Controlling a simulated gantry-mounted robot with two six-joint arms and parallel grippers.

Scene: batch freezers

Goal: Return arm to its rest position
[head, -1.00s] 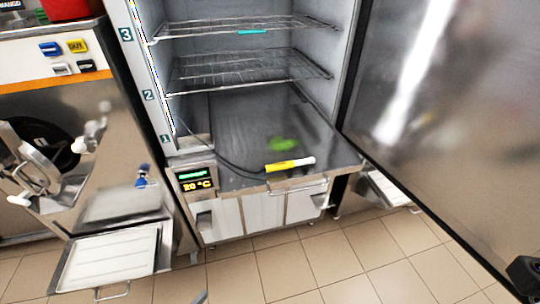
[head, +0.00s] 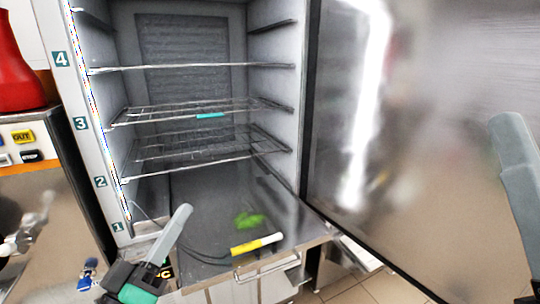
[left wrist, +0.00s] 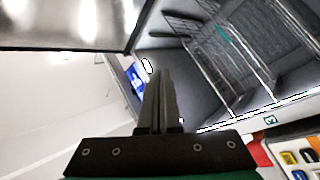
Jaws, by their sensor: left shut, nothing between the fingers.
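My left gripper (head: 182,213) rises from the bottom left of the head view, in front of the open cabinet near its floor. Its grey fingers are together and hold nothing. In the left wrist view the closed fingers (left wrist: 159,100) point up the picture, with the cabinet's wire shelves beyond them at the right. A pale grey-green part of my right arm (head: 515,165) shows at the right edge of the head view, in front of the open door. Its fingertips cannot be made out clearly.
The cabinet has wire shelves (head: 190,113) and an open steel door (head: 400,150) at the right. A yellow and white probe (head: 257,244) with a cable and a green patch (head: 249,219) lie on its floor. A red container (head: 18,70) stands at the left.

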